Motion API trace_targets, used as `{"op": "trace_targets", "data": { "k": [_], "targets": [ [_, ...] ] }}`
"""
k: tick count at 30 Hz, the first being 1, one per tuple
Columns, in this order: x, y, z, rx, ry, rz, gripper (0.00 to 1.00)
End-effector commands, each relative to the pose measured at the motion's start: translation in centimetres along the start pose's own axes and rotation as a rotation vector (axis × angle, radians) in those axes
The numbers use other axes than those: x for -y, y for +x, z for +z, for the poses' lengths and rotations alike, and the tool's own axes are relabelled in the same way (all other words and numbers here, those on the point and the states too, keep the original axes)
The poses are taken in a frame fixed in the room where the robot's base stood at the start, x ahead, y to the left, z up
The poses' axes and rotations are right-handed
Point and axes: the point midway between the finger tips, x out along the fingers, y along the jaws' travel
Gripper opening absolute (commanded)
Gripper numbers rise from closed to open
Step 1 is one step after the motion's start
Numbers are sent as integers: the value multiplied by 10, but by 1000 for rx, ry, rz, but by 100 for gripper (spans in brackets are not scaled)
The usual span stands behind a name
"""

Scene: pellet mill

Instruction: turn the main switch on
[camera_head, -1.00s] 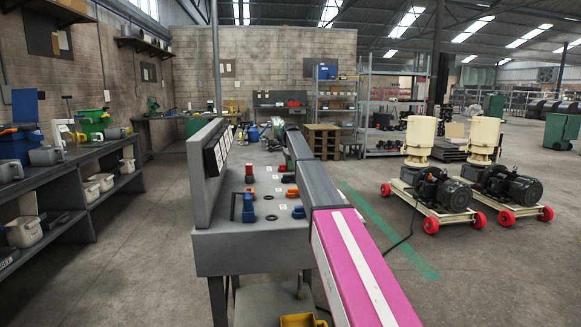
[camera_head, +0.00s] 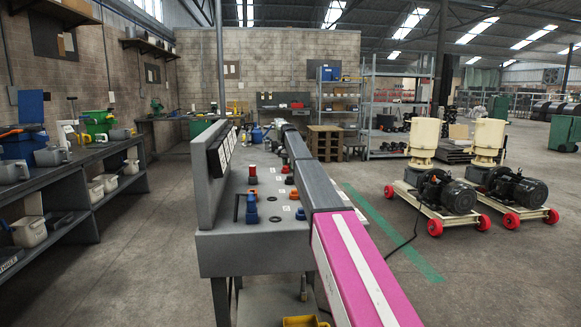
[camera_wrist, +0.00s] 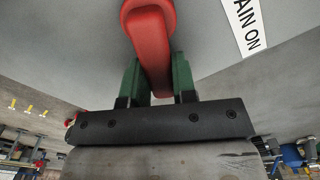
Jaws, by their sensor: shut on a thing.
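The main switch shows in the wrist view as a red handle (camera_wrist: 150,50) on a round red hub, set on a grey panel. A white label (camera_wrist: 245,25) beside it ends in "AIN ON". My gripper (camera_wrist: 158,82) has one green finger on each side of the handle's lower end and is shut on it. In the head view my arm reaches over the grey console (camera_head: 225,250), and I cannot make out the gripper or switch clearly there.
The console carries a blue lever (camera_head: 251,210), a red knob (camera_head: 252,174) and a raised back board (camera_head: 208,195). A shelf bench (camera_head: 65,185) stands left, with open floor between. Two wheeled machines (camera_head: 440,190) stand right.

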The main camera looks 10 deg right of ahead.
Motion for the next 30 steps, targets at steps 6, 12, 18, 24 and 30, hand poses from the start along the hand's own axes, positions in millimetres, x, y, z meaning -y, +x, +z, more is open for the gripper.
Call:
{"op": "trace_targets", "data": {
  "k": [6, 12, 18, 24, 30],
  "targets": [
    [9, -1, 0, 0, -194, -1, 0],
    [16, -1, 2, 0, -342, -1, 0],
    [20, -1, 4, 0, -443, -1, 0],
    [22, -1, 5, 0, -497, -1, 0],
    [23, -1, 6, 0, -517, -1, 0]
  ]
}}
